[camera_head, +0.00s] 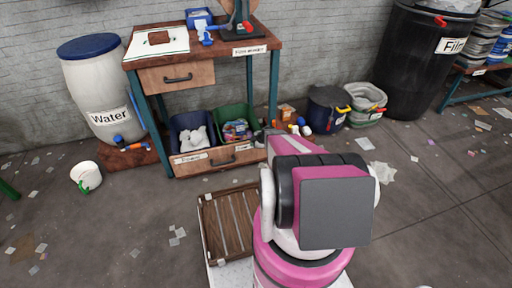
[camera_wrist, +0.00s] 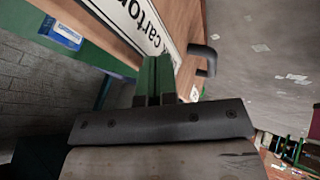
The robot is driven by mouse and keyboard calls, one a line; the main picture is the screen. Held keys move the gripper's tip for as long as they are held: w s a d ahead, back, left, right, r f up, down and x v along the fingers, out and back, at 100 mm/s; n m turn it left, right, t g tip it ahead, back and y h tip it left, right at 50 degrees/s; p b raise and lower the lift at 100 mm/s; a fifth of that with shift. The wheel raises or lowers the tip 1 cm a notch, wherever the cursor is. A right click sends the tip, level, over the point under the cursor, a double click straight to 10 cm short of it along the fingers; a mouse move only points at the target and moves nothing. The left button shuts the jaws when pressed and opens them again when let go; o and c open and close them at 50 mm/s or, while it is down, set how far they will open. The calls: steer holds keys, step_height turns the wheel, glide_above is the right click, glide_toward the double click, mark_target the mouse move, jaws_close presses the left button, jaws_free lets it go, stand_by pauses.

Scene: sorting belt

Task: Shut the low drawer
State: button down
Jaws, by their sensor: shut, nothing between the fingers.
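The low drawer (camera_head: 205,168) is at the foot of the workbench, with a wooden front, a dark handle and a white label. Bins show above and behind its front; how far it stands out is hard to tell. My gripper's green fingers (camera_wrist: 155,78) are shut and empty in the wrist view. They are close to a wooden front (camera_wrist: 185,22) with a label reading "carton" and a dark handle (camera_wrist: 208,60); contact cannot be told. In the head view my arm hides the gripper and the area at the drawer's right end.
An upper drawer (camera_head: 177,77) looks shut. A water barrel (camera_head: 98,90) stands left, a dark bucket (camera_head: 327,108) and a grey basket (camera_head: 365,103) right. A slatted wooden crate (camera_head: 228,232) is near my base.

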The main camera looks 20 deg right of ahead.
steer(key=shift+w, duration=0.3)
steer(key=w, duration=1)
steer(key=shift+w, duration=0.15)
